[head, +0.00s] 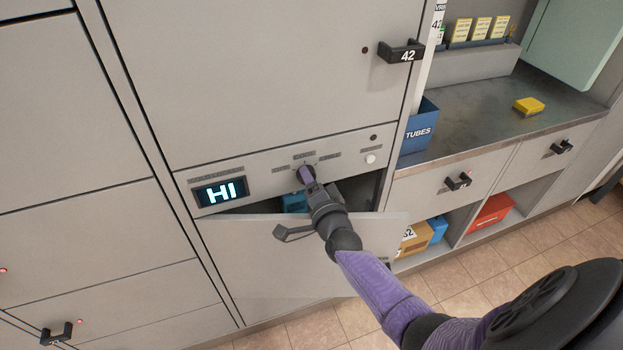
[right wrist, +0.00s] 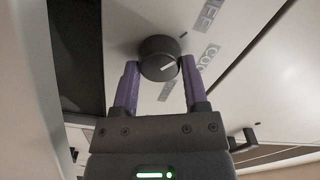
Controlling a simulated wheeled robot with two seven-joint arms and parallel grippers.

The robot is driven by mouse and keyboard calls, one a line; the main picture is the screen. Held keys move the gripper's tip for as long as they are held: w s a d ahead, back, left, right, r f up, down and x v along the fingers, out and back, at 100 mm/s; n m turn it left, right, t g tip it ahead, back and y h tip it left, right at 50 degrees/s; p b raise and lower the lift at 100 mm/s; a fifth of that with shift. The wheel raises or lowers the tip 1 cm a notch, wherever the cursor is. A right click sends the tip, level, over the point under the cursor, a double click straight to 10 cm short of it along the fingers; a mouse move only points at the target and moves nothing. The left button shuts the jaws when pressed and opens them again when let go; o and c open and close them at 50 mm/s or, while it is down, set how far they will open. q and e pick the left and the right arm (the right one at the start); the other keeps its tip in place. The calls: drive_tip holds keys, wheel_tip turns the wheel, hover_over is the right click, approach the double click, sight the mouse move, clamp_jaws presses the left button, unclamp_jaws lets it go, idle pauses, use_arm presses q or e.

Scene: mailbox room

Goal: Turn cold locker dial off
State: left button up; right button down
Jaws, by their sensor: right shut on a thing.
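The dark round dial (head: 304,171) is on the grey strip above the cold locker's lower door (head: 260,255). It shows large in the right wrist view (right wrist: 158,52), with a white pointer line on its face. Labels stand around it; one ends in "FF" and one starts with "COO". I cannot tell exactly which label the pointer is on. My right gripper (head: 308,180) is shut on the dial, with one purple finger on each side in the right wrist view (right wrist: 158,80). A display (head: 221,192) left of the dial reads "HI". My left gripper is not in view.
The lower door stands ajar beneath my right gripper, with a dark inside and a blue thing (head: 293,202). A white button (head: 370,159) is right of the dial. A blue TUBES bin (head: 418,128) stands on the counter.

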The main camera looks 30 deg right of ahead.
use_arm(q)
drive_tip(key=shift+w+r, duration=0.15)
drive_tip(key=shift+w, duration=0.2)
use_arm(e)
drive_tip(key=shift+n, duration=0.7)
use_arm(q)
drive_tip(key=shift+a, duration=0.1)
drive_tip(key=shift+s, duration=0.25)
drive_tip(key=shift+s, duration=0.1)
use_arm(e)
drive_tip(key=shift+c, duration=0.5)
unclamp_jaws()
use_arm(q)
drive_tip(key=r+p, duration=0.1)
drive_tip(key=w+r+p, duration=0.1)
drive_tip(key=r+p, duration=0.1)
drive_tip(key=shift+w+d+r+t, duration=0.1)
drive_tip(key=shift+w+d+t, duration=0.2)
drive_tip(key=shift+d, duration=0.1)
use_arm(e)
drive_tip(key=v, duration=1)
